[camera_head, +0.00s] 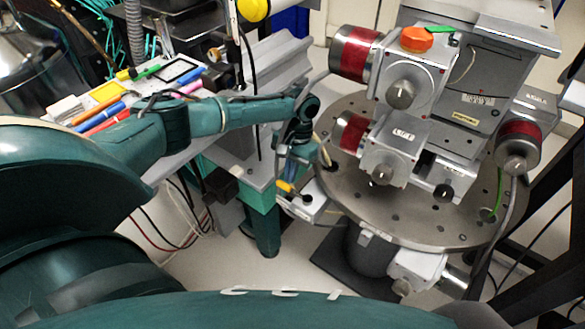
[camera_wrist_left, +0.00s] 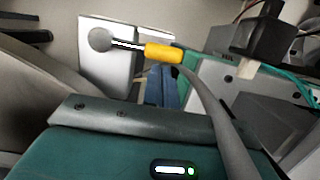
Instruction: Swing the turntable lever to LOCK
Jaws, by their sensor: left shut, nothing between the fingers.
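The lever shows in the left wrist view as a thin rod with a yellow grip (camera_wrist_left: 163,53) and a round grey pivot (camera_wrist_left: 101,40) on a pale box (camera_wrist_left: 110,70). In the head view the yellow grip (camera_head: 285,186) sits at the left of the same box (camera_head: 308,211), beside the round turntable (camera_head: 420,226). No LOCK marking can be read. My left gripper (camera_head: 289,177) is shut and empty, pointing down close to the yellow grip. In the wrist view its blue-grey fingers (camera_wrist_left: 160,85) reach up to the grip; contact cannot be told. My right gripper is out of view.
Grey motor stages with red bands (camera_head: 358,50) stand on the turntable, right of my arm. A bench with coloured pens (camera_head: 108,115) and a grey rail (camera_head: 270,62) lie to the left.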

